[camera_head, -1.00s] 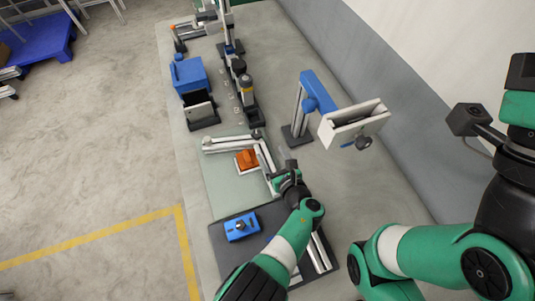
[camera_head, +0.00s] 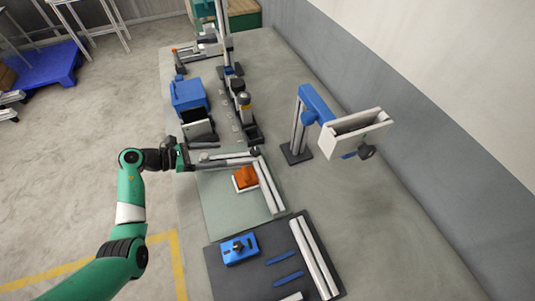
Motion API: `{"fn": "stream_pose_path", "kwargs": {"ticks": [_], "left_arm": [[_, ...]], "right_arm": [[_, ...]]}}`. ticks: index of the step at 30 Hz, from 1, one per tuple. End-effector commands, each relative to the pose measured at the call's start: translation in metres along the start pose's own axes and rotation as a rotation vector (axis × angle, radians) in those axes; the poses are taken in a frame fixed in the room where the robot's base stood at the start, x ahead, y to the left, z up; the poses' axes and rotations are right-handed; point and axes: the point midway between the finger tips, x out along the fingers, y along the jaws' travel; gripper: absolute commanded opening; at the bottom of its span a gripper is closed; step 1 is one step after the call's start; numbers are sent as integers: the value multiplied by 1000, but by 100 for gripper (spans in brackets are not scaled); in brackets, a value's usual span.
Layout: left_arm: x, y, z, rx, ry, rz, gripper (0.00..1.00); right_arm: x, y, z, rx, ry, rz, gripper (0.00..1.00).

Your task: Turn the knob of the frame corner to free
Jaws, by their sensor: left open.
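The frame corner (camera_head: 264,180) is an L of pale metal bars lying on a light green plate. A small dark knob-like part (camera_head: 255,152) shows at the far right where the two bars meet; its turn position is too small to tell. An orange block (camera_head: 245,177) sits inside the L. My left gripper (camera_head: 190,157) is open and empty at the left end of the far bar. It is close to that bar end; I cannot tell whether they touch. My right gripper is out of view.
A dark mat (camera_head: 218,276) at the front holds a blue block (camera_head: 240,248) with a dark knob, blue strips and metal bars. A blue-armed stand (camera_head: 300,125) with a white holder (camera_head: 358,128) stands at right. A blue box (camera_head: 189,93) stands beyond the gripper.

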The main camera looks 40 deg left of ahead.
Motion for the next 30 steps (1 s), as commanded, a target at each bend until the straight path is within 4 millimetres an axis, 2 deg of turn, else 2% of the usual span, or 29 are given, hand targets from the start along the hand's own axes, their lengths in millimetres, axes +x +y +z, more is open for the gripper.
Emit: {"fn": "stream_pose_path", "kwargs": {"ticks": [4, 8, 15, 21, 25, 30], "left_arm": [[2, -1, 0, 1, 1, -4, 78], [18, -1, 0, 2, 0, -6, 78], [73, -2, -2, 3, 0, -8, 78], [107, -1, -1, 2, -1, -5, 78], [116, -1, 1, 2, -1, -4, 78], [117, -1, 2, 1, -1, -3, 78]], "right_arm": [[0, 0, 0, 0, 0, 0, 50], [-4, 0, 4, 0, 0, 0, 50], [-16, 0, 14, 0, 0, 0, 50], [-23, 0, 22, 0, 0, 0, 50], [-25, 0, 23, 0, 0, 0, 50], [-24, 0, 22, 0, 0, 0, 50]]}}
